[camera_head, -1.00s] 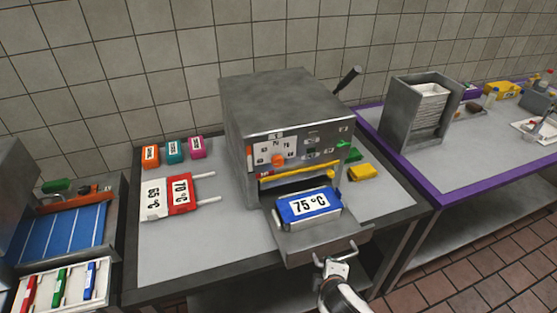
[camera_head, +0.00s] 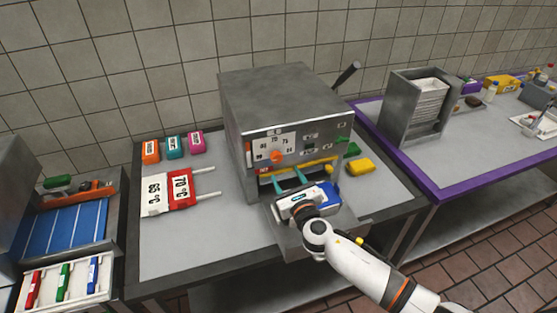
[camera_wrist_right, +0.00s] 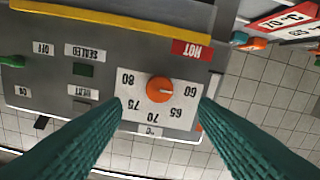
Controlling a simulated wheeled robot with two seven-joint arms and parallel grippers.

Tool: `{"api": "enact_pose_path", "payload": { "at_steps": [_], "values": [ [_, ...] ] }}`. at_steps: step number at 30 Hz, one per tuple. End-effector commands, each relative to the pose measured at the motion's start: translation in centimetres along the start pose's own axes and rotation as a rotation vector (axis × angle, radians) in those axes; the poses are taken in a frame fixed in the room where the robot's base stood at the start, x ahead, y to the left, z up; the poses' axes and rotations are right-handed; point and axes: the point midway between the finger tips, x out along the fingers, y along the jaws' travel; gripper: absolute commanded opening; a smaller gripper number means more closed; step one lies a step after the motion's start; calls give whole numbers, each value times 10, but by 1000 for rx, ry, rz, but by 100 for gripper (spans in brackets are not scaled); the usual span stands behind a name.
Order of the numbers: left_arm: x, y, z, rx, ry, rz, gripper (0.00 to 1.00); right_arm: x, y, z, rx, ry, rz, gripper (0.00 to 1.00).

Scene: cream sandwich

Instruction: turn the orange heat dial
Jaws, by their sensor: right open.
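The orange heat dial (camera_head: 277,157) is on the front panel of the grey metal machine (camera_head: 265,110). In the right wrist view the dial (camera_wrist_right: 160,89) sits on a white scale (camera_wrist_right: 135,103) marked 60 to 80, seen upside down. A pale mark on the dial appears to face the 60. My right gripper (camera_head: 289,181) is open, with its teal fingers pointing at the panel just below the dial. In the wrist view its fingertips (camera_wrist_right: 159,104) lie either side of the dial, apart from it and empty. My left gripper is out of view.
A yellow bar (camera_head: 318,163) crosses under the dial panel. Red (camera_head: 181,187) and white (camera_head: 154,195) plates lie left of the machine, and a yellow block (camera_head: 361,166) lies right.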

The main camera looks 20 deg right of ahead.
Motion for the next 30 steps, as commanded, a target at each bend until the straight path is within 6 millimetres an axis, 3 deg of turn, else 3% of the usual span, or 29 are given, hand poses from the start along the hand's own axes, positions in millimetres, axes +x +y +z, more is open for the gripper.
{"api": "enact_pose_path", "payload": {
  "at_steps": [6,12,24,26,30],
  "values": [
    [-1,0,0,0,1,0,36,44,0,-1,2,1,3,54],
    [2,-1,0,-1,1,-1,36,68,0,0,3,0,2,54],
    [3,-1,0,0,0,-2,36,76,0,0,4,-1,1,54],
    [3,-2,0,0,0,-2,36,76,0,0,4,-1,1,47],
    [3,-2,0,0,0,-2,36,76,0,0,4,-1,1,25]
  ]
}}
